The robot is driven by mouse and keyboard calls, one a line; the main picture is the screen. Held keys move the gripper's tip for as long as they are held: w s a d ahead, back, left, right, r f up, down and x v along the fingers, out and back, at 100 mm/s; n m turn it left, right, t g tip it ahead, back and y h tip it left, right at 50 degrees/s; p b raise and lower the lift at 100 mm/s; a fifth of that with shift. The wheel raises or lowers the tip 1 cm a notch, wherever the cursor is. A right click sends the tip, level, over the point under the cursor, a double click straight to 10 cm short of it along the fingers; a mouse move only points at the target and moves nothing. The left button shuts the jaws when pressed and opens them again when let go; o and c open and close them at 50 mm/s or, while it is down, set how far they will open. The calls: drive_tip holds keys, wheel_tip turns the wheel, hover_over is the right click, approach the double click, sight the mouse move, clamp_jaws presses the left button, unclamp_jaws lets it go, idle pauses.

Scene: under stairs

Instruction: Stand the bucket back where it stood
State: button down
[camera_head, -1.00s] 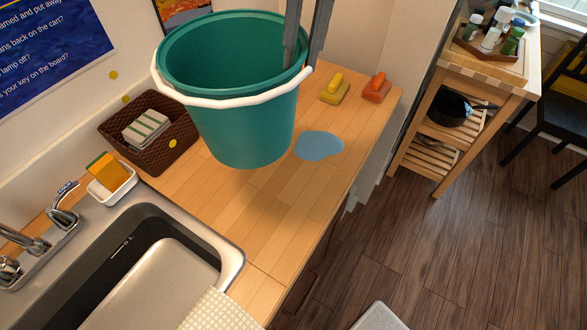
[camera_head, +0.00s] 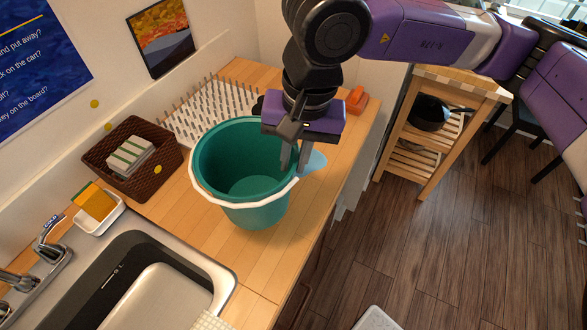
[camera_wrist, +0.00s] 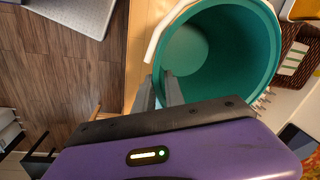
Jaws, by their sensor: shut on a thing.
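The teal bucket (camera_head: 245,199) with a white rim band or handle is on or just above the wooden counter (camera_head: 229,252); I cannot tell if its base touches. My gripper (camera_head: 294,162) is shut on the bucket's right rim, one finger inside and one outside. In the wrist view the bucket (camera_wrist: 246,45) opens towards the camera, and the fingers of my gripper (camera_wrist: 161,90) straddle its wall. The bucket looks empty. A light blue patch (camera_head: 314,163) lies on the counter behind it, partly hidden by my gripper.
A brown basket (camera_head: 132,178) with striped cloths stands left of the bucket, and a spiked drying rack (camera_head: 205,108) behind it. A sink (camera_head: 150,285) lies at the front left, with a sponge dish (camera_head: 98,215). An orange item (camera_head: 356,99) sits at the back right.

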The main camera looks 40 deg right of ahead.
wheel_tip(320, 180, down, 4)
drive_tip(key=shift+f+p, duration=0.1)
drive_tip(key=shift+p, duration=0.3)
drive_tip(key=shift+f, duration=0.25)
drive_tip(key=shift+f+b, duration=0.2)
drive_tip(key=shift+b, duration=0.15)
drive_tip(key=c, duration=1.4)
unclamp_jaws()
drive_tip(key=shift+r, duration=0.1)
drive_tip(key=shift+r+p, duration=0.25)
drive_tip(key=shift+p, duration=0.25)
wheel_tip(320, 180, up, 12)
drive_tip(key=s+b, duration=0.1)
drive_tip(key=b, duration=0.1)
drive_tip(key=shift+s+d+f, duration=0.15)
drive_tip(key=shift+d, duration=0.2)
